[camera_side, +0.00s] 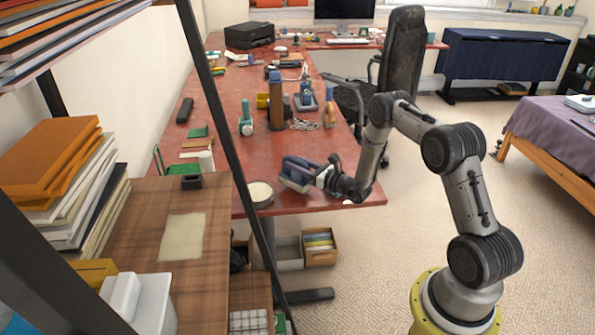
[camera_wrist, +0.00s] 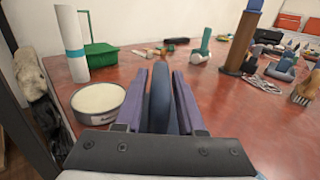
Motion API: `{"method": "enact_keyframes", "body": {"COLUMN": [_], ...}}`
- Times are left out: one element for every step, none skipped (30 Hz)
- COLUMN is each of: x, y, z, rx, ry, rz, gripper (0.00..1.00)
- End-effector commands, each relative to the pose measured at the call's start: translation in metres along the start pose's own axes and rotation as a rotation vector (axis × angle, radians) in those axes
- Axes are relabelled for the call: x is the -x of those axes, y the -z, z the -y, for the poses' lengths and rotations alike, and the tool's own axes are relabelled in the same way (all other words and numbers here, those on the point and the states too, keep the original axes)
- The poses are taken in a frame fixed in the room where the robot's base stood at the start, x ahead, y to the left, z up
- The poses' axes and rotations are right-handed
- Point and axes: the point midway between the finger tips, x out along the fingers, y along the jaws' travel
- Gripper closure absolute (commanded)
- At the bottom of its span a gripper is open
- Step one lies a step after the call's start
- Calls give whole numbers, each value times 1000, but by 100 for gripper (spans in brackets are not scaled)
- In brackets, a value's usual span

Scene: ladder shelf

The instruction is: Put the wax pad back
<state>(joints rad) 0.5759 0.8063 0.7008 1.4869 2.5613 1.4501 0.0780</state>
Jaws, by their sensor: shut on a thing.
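My gripper (camera_side: 318,177) is low over the near right end of the red table. In the wrist view, its two purple fingers (camera_wrist: 160,78) are shut on a dark blue, thin pad (camera_wrist: 160,100), seen edge-on, which looks like the wax pad. The pad also shows as a blue-grey block (camera_side: 294,173) at the fingers in the side view. Its underside is hidden, and I cannot tell whether it touches the table. A round tin with a cream surface (camera_side: 261,193) stands left of my gripper; the same tin (camera_wrist: 98,100) shows beside the fingers.
The red table (camera_wrist: 235,125) has free room near my gripper. A white roll (camera_wrist: 71,45) and green basket (camera_wrist: 101,62) stand behind the tin. A brown post (camera_side: 275,103) and small tools stand farther back. The ladder shelf (camera_side: 150,205) bears a pale square patch (camera_side: 183,236).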

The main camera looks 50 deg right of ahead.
Motion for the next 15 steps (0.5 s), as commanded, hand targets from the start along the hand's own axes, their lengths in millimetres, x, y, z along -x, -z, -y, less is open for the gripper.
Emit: {"method": "enact_keyframes", "body": {"x": [1,1,1,1,1,1,1,1,1,1,1,1,1,1,1], "y": [10,14,19,21,23,24,25,25,25,25,25,25,25,25,26], "z": [0,0,-1,-1,0,0,0,0,0,0,-1,-1,-1,-1,-1], "rx": [-3,-3,-3,-3,-2,-2,-1,-1,-1,-1,-1,-1,-1,-1,-1], "ry": [0,0,0,0,0,0,0,0,0,0,0,0,0,0,0], "rz": [-4,-3,-4,-3,-2,-2,-1,-1,-1,-1,-1,-1,-1,-1,-2], "gripper": [100,100,100,100,100,100,100,100,100,100,100,100,100,100,100]}}
